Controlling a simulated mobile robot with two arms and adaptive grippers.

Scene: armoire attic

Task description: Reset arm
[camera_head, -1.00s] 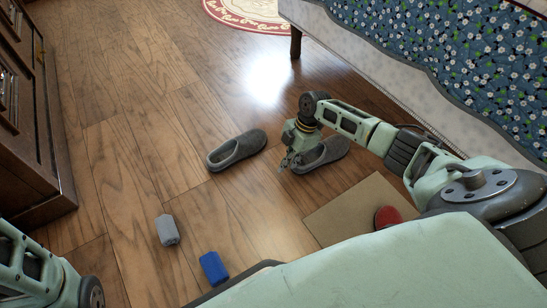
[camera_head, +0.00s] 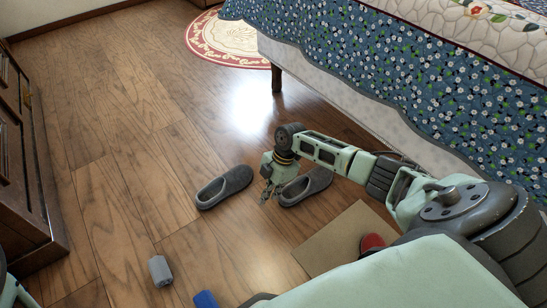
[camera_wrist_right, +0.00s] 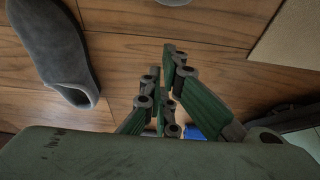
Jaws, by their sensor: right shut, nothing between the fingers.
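My right arm reaches in from the right in the head view. Its gripper (camera_head: 268,196) points down over the floor between two grey slippers, with the jaws shut and empty. The left slipper (camera_head: 224,187) lies apart from it, and the right slipper (camera_head: 307,187) is partly hidden behind the arm. In the right wrist view the gripper's green fingers (camera_wrist_right: 165,62) are drawn together, with a slipper (camera_wrist_right: 62,45) at the left. Only a small part of my left arm shows at the lower left edge of the head view; its gripper is out of sight.
A grey block (camera_head: 160,271) and a blue block (camera_head: 205,299) lie on the wood floor. A cardboard sheet (camera_head: 335,240) with a red item (camera_head: 372,243) is near my base. A bed (camera_head: 420,80) stands right, a dark cabinet (camera_head: 25,180) left.

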